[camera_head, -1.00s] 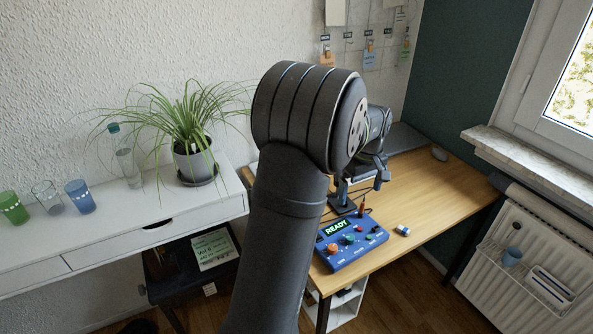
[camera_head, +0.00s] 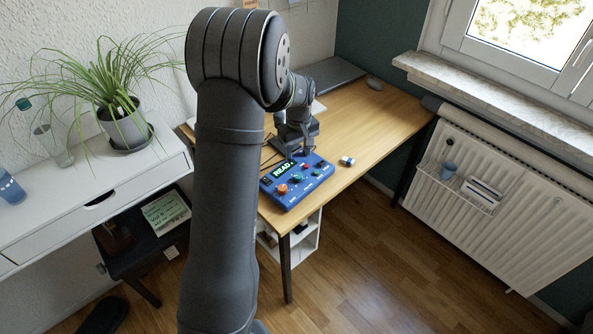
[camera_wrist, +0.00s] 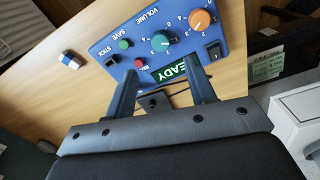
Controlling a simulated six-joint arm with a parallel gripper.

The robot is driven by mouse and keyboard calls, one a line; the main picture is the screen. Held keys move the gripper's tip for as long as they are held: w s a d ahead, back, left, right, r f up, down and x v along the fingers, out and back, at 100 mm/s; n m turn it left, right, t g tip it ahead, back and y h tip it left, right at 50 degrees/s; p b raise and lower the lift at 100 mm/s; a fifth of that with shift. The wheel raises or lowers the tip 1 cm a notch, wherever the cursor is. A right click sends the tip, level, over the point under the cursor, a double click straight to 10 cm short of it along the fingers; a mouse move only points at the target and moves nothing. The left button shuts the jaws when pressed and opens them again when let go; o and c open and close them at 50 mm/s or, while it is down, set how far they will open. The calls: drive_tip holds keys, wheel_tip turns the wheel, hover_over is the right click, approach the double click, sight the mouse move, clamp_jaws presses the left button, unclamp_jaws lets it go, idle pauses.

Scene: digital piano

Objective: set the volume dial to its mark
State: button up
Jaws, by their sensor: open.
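The blue control box (camera_head: 297,186) lies on the wooden desk. In the wrist view, its teal volume dial (camera_wrist: 162,41) sits beside the VOLUME label, within a ring of numbers. An orange dial (camera_wrist: 200,19) is to its right, also numbered. The teal dial's pointer and mark are too small to read surely. A green READY display (camera_wrist: 176,71) lies on the near side of the dials. My gripper (camera_wrist: 161,67) is open and empty, its fingers apart with the display and teal dial between and beyond them. In the head view, my gripper (camera_head: 301,150) is over the box's back edge.
A red button (camera_wrist: 140,63), a green button (camera_wrist: 124,44) and black switches share the panel. A small blue-and-white block (camera_head: 347,161) lies right of the box. Cables run behind it.

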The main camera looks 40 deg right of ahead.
sight(298, 175)
wheel_tip(298, 175, down, 9)
drive_tip(key=shift+f, duration=0.15)
drive_tip(key=c, duration=1)
drive_tip(key=shift+o, duration=0.2)
drive_tip(key=n, duration=1.1)
drive_tip(key=shift+n, duration=0.4)
